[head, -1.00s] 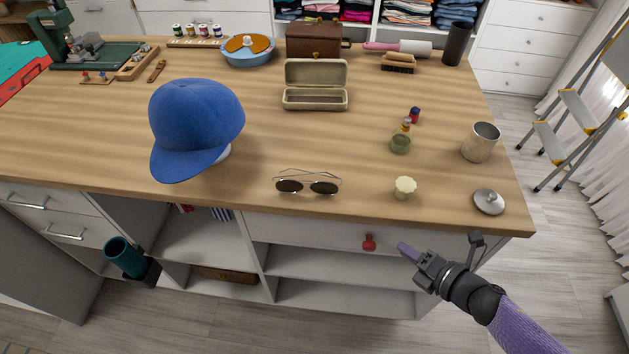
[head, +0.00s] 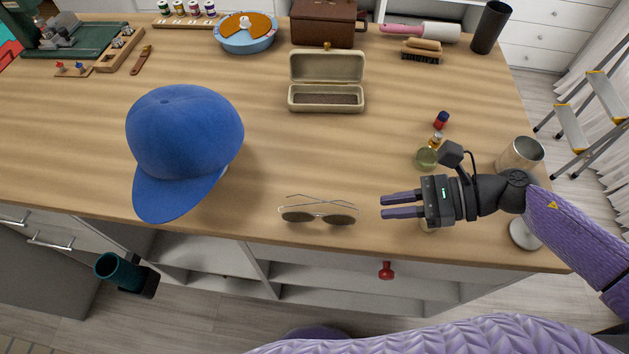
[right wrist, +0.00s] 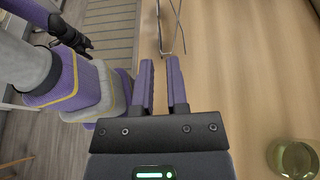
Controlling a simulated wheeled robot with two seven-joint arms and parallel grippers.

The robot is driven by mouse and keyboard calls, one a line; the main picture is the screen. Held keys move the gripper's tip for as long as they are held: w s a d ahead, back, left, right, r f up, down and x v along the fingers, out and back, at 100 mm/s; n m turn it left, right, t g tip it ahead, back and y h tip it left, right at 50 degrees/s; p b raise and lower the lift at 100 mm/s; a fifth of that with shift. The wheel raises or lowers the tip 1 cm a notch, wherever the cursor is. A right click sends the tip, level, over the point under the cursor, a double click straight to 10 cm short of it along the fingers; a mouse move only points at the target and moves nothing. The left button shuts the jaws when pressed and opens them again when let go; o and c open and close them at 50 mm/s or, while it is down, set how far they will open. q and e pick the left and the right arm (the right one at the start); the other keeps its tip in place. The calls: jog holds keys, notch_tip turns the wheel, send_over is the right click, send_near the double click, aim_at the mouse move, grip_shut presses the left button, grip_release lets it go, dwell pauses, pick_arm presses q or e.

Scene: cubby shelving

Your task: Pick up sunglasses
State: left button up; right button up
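The sunglasses (head: 330,218), with dark lenses and thin metal temples, lie near the front edge of the wooden counter. My right gripper (head: 384,206) is just to their right, its fingers pointing left at them with an empty gap between. In the right wrist view, the two purple fingers (right wrist: 159,72) stand apart. The thin metal sunglasses (right wrist: 173,35) show ahead of them at the top, partly cut off and not touching. A dark part of mine at the upper left there may be my left gripper; its fingers are unclear.
A blue cap (head: 185,140) stands left of the sunglasses. An open beige case (head: 326,98) is behind them. A green jar (head: 427,158), small bottles and a metal cup (head: 519,154) stand near my right arm. The counter between case and sunglasses is clear.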

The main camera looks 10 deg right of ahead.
aim_at(333, 214)
jog(key=x, duration=0.9)
jog(key=shift+s+a+r, duration=0.1)
jog(key=shift+a+r, duration=0.05)
jog(key=shift+a, duration=0.2)
grip_shut()
